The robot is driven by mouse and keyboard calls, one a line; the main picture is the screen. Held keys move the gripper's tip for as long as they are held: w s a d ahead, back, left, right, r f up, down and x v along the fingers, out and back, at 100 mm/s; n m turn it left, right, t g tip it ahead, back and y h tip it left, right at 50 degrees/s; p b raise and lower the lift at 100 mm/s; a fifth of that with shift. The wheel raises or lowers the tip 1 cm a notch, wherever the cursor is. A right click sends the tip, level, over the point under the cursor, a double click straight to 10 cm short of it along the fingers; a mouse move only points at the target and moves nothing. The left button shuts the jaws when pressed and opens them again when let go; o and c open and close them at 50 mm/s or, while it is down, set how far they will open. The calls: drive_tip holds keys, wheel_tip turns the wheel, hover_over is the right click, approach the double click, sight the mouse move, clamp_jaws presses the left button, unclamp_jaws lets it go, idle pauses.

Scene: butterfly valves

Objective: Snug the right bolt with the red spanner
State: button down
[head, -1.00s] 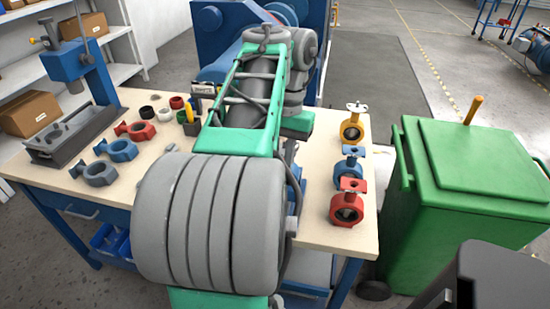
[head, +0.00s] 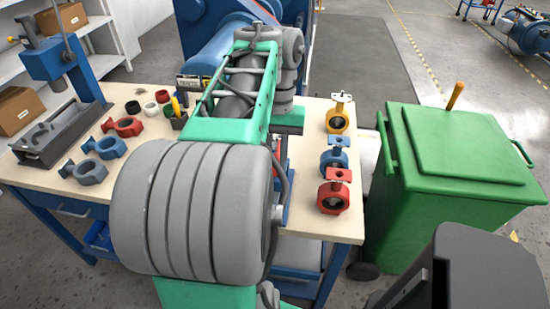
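My gripper is not in view; my own arm covers the middle of the workbench (head: 300,222) and hides what is behind it. I cannot pick out the red spanner or the right bolt for certain. A small patch of red and blue shows just right of my arm, too covered to identify.
Small valves in yellow (head: 338,120), blue (head: 334,159) and red (head: 333,197) stand along the bench's right side. A green bin (head: 450,175) stands right of the bench. A blue press (head: 62,65) stands at the back left. Shelves with boxes are behind it.

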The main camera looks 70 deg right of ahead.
drive_tip(key=shift+r+p, duration=1.05)
wheel_tip(320, 180, up, 5)
drive_tip(key=p, duration=0.5)
drive_tip(key=shift+f, duration=0.1)
